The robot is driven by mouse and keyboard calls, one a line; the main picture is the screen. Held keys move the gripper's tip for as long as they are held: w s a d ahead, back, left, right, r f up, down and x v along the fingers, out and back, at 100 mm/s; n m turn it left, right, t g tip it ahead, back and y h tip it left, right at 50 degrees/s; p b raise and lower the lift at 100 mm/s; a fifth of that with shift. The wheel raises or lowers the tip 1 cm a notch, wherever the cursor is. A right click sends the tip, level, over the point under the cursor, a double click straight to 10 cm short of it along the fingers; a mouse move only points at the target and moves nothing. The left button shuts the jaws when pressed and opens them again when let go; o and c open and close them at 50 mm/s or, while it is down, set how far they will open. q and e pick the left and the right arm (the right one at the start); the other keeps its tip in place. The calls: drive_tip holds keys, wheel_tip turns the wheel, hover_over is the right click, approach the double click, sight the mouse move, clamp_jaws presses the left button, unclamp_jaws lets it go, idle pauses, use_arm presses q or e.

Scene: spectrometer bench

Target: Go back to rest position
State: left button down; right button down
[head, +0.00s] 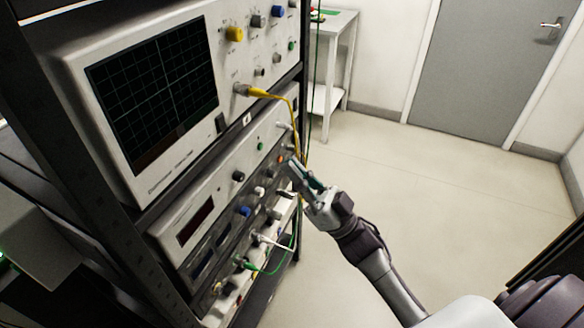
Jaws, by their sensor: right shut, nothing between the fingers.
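My right gripper (297,171) is shut and empty. It is at the front of the rack, close to the panel of the lower instrument (208,197); I cannot tell whether it touches the panel. My right arm reaches in from the bottom right. My left gripper is not in view. The oscilloscope (150,88) with a dark gridded screen sits above the lower instrument. A yellow cable (262,93) is plugged into the oscilloscope and hangs down behind my right gripper.
The dark rack (88,215) fills the left side. Green and white cables (262,268) hang from the lowest unit. A small white table (335,65) stands at the back near a grey door (480,75). The floor (440,190) right of the rack is clear.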

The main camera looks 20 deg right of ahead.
drive_tip(key=w+d+f+m+h, duration=0.1)
drive_tip(key=w+f+m+h, duration=0.1)
drive_tip(key=f+h, duration=0.35)
drive_tip(key=w+d+f+m+h, duration=0.1)
drive_tip(key=w+f+m+h, duration=0.15)
drive_tip(key=f, duration=0.55)
drive_tip(key=w+d+f+m+h, duration=0.1)
drive_tip(key=f+m+h, duration=0.2)
drive_tip(key=f, duration=0.3)
drive_tip(key=s+d+f+g+h, duration=0.1)
drive_tip(key=s+f+g+h, duration=0.15)
drive_tip(key=f, duration=1.05)
drive_tip(key=s+d+f+g+h, duration=0.15)
drive_tip(key=s+f+g, duration=0.25)
drive_tip(key=f, duration=0.8)
drive_tip(key=s+f+g+h, duration=0.2)
drive_tip(key=s+f+g, duration=0.4)
drive_tip(key=s+f, duration=0.8)
drive_tip(key=s+f+n+g, duration=0.1)
drive_tip(key=s+f+g, duration=0.2)
drive_tip(key=s, duration=0.8)
drive_tip(key=s+a+f+g, duration=0.1)
drive_tip(key=s+f+g, duration=0.3)
drive_tip(key=s+f, duration=0.3)
drive_tip(key=s, duration=0.4)
drive_tip(key=shift+s+a+f+n+h, duration=0.15)
drive_tip(key=shift+a+f+n+h, duration=0.05)
drive_tip(key=shift+n+h, duration=0.2)
